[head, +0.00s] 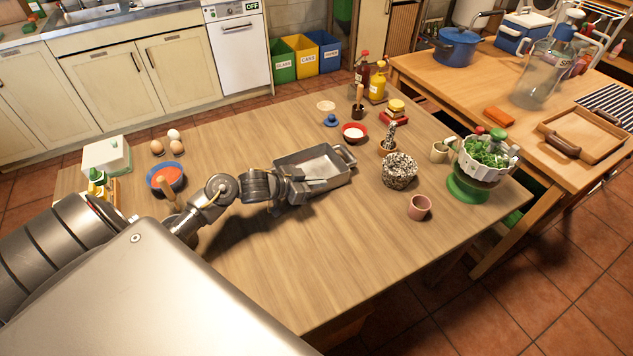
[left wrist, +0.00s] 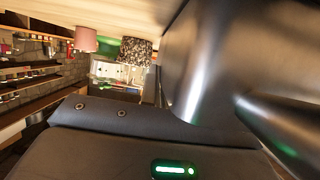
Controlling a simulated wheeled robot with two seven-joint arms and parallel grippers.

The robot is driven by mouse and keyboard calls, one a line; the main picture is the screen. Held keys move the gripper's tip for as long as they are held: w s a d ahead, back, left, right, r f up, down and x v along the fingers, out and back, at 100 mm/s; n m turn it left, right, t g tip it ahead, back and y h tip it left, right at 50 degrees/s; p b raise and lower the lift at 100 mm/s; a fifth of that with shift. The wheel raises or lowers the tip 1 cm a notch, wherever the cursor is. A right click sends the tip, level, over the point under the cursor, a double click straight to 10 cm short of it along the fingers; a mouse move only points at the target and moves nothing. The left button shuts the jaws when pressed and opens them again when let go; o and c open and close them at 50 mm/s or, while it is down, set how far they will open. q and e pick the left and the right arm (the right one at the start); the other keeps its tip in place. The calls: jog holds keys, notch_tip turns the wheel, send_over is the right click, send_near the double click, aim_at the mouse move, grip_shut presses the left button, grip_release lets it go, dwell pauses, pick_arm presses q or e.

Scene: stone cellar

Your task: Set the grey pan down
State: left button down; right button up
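The grey pan (head: 322,169) is a rectangular metal pan with raised sides and a loop handle at its far right end. It looks level in the middle of the wooden table (head: 345,245); I cannot tell whether it touches the tabletop. My left gripper (head: 297,189) is at the pan's near left end and looks shut on it, hiding that end. In the left wrist view, dark metal parts of my own fill much of the picture and I cannot make out the pan. My right gripper is not in view.
A speckled pot (head: 399,171), a pink cup (head: 419,207) and a red bowl (head: 354,132) stand right of the pan. An orange-filled bowl (head: 165,178) and eggs (head: 175,136) are at the left. The table's near middle is clear.

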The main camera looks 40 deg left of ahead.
pick_arm(q)
jog(key=shift+f, duration=0.1)
jog(key=c, duration=1.6)
grip_release()
jog(key=shift+c, duration=0.2)
jog(key=shift+s+a+r+p, duration=0.1)
jog(key=shift+s+r+p, duration=0.1)
jog(key=shift+r+p, duration=0.1)
jog(key=p+v, duration=0.8)
jog(key=v, duration=0.3)
jog(key=shift+s, duration=0.2)
jog(key=shift+o, duration=0.4)
jog(key=shift+a, duration=0.2)
